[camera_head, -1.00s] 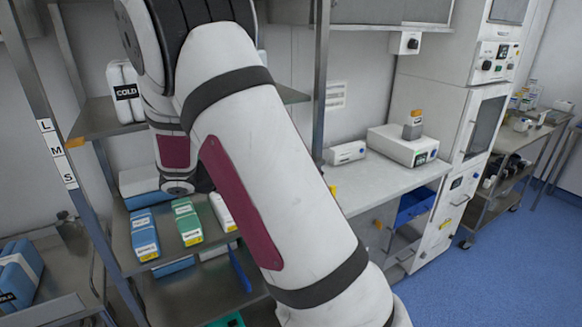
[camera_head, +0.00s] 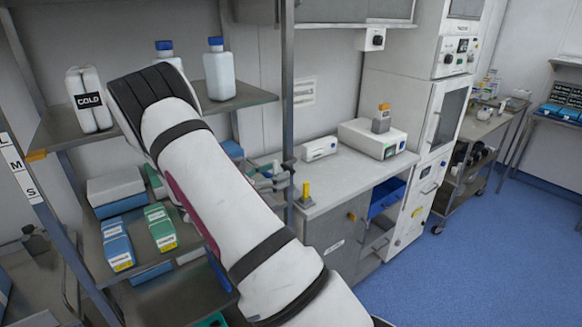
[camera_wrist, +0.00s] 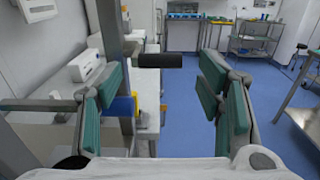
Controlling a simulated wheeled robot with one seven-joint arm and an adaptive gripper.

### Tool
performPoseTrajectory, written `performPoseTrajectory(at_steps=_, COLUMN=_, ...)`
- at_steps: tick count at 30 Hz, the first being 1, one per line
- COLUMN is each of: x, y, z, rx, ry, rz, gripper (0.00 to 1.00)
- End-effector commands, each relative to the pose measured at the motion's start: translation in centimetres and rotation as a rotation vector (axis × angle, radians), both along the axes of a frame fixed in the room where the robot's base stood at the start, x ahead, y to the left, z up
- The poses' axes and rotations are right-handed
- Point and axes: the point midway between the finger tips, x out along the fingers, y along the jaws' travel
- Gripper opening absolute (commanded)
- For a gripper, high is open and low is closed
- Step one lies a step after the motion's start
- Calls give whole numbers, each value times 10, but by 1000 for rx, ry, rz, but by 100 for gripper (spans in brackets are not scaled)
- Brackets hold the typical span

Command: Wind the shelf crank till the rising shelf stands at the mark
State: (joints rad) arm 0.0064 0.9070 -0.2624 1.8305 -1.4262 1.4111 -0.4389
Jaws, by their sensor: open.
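The rising shelf (camera_head: 60,127) is a grey metal board with an orange pointer (camera_head: 36,155) at its left front corner. A rail beside it carries white labels L, M and S (camera_head: 16,165). The pointer shows between the heights of L and M in the picture; the angle makes the exact level unclear. My gripper (camera_head: 268,175) is open by the right shelf post. In the wrist view, a black cylinder (camera_wrist: 157,61), apparently the crank's grip, shows in the gap between the teal-padded fingers (camera_wrist: 162,76), not clasped. The rest of the crank is unclear.
Bottles (camera_head: 219,72) and a COLD pack (camera_head: 90,99) stand on the rising shelf. Blue and green boxes (camera_head: 160,227) lie below. A grey post (camera_wrist: 125,60) and a yellow piece (camera_head: 305,193) are close to my gripper. Blue floor (camera_head: 470,262) is open at right.

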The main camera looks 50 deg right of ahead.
Motion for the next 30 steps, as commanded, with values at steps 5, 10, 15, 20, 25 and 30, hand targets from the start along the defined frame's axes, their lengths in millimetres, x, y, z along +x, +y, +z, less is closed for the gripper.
performPoseTrajectory(at_steps=5, x=-9, y=-30, z=1, rx=0, ry=0, rz=-3, gripper=61)
performPoseTrajectory(at_steps=10, x=-12, y=-46, z=0, rx=0, ry=0, rz=-1, gripper=61)
performPoseTrajectory(at_steps=15, x=-12, y=-51, z=0, rx=0, ry=0, rz=0, gripper=61)
performPoseTrajectory(at_steps=20, x=-12, y=-51, z=0, rx=0, ry=0, rz=0, gripper=61)
performPoseTrajectory(at_steps=25, x=-12, y=-51, z=0, rx=0, ry=0, rz=0, gripper=36)
performPoseTrajectory(at_steps=30, x=-13, y=-51, z=0, rx=0, ry=1, rz=-3, gripper=19)
